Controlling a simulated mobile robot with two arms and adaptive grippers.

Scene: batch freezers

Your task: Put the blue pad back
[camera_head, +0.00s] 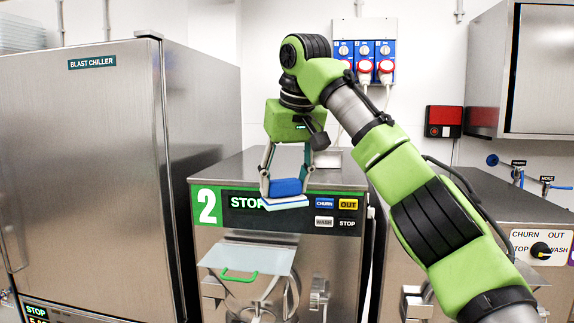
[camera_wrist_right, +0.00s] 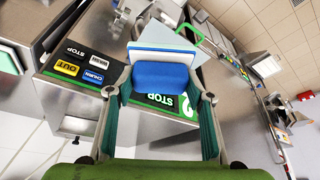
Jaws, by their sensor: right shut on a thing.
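The blue pad (camera_head: 286,187) has a white layer beneath it. My right gripper (camera_head: 286,185) is shut on it and holds it in front of the upper panel of freezer number 2 (camera_head: 207,260). The pad covers part of the word STOP on that panel. The right wrist view also shows the blue pad (camera_wrist_right: 160,75) between the two fingers of my right gripper (camera_wrist_right: 160,88), with its white part on the far side. Whether the pad touches the panel cannot be told. My left gripper does not show.
A blast chiller (camera_head: 90,130) stands at the left. Another machine (camera_head: 520,225) stands at the right, partly behind my right arm. A sloped clear lid with a green handle (camera_head: 240,277) is below the pad. Blue sockets with red plugs (camera_head: 365,52) are on the back wall.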

